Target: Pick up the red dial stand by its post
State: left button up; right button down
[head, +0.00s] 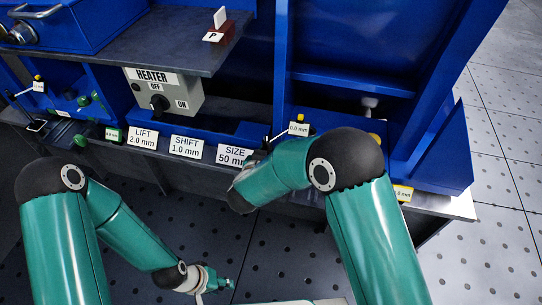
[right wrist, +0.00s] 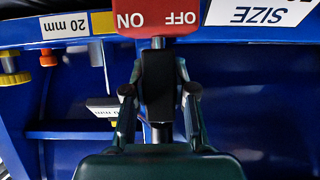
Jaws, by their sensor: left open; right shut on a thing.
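In the right wrist view a red block (right wrist: 168,17) marked OFF and ON appears upside down at the top, with a thin grey post below it; I take it for the red dial stand. In the head view my right arm hides the stand and the right gripper's fingers. My left gripper (head: 216,287) is low in the head view, open and empty, well away from the stand; its fingers show only small.
A grey heater box (head: 165,93) with a black knob stands under a dark shelf (head: 190,50). White labels for LIFT, SHIFT and SIZE (head: 234,153) line the front edge. Blue frame walls (head: 345,50) rise at the right. The perforated floor in front is clear.

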jog(key=shift+a+r, duration=0.1)
jog(key=shift+r, duration=0.05)
jog(key=shift+s+r+p, duration=0.1)
jog(key=shift+r+p, duration=0.9)
jog(key=shift+s, duration=0.1)
jog(key=s+a+p, duration=0.1)
jog(key=s+a, duration=0.1)
jog(key=s, duration=0.5)
jog(key=shift+s, duration=0.25)
dwell(0.7)
jog(key=shift+s+a+r, duration=0.1)
jog(key=shift+a, duration=0.05)
